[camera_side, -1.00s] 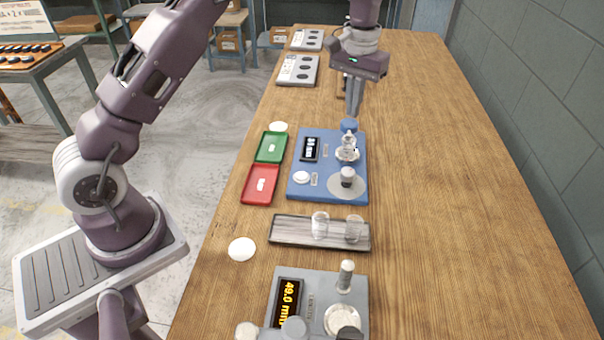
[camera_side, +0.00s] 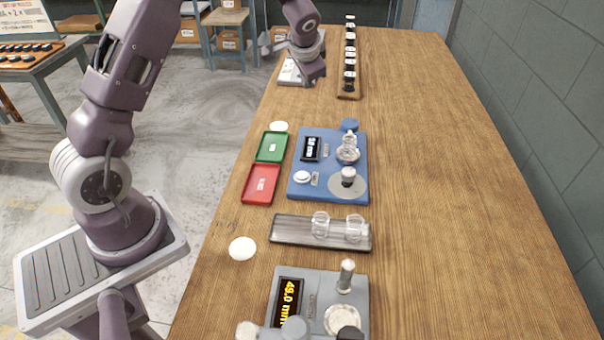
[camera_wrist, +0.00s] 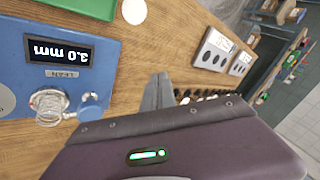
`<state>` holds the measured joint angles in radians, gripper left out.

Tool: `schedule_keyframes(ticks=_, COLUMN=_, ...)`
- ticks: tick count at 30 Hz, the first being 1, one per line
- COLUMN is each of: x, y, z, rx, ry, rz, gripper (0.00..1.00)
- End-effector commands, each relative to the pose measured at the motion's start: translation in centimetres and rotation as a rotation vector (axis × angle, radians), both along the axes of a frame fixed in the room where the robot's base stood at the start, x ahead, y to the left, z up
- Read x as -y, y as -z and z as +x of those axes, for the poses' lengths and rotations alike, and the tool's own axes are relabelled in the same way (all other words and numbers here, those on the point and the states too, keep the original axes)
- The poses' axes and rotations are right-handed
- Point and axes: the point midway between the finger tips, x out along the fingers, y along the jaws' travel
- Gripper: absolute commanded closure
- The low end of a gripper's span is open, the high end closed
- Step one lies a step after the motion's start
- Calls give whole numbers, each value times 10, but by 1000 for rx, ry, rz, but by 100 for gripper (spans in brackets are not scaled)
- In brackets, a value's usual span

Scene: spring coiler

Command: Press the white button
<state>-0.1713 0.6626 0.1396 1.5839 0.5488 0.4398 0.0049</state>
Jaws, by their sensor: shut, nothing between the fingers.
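A round white button-like knob (camera_side: 302,177) sits at the front left of the blue machine (camera_side: 328,190) in the side view. Which white thing is the task's button is not marked. My gripper (camera_side: 309,82) is at the back left of the table, above a grey panel (camera_side: 288,75), well beyond the blue machine. In the wrist view its fingers (camera_wrist: 158,92) are together and empty, with wood behind them. The wrist view shows the blue machine (camera_wrist: 100,50) at left, with its display (camera_wrist: 58,50) reading 3.0 mm; the white knob is out of view there.
Flat white discs lie near the green tray (camera_side: 271,147) and in front of the red tray (camera_side: 261,184). A rack (camera_side: 349,92) of dark-and-white pieces stands at the back. A grey tray (camera_side: 290,232) holds clear cups. The table's right side is clear.

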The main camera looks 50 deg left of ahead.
Motion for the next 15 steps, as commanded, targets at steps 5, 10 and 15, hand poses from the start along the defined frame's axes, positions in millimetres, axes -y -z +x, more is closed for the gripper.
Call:
schedule_keyframes(ticks=5, x=18, y=2, z=-27, rx=100, ry=599, rz=111, gripper=100)
schedule_keyframes(ticks=10, x=84, y=8, z=-77, rx=161, ry=1007, rz=21, gripper=100)
schedule_keyframes(ticks=15, x=130, y=5, z=-123, rx=202, ry=1226, rz=-85, gripper=100)
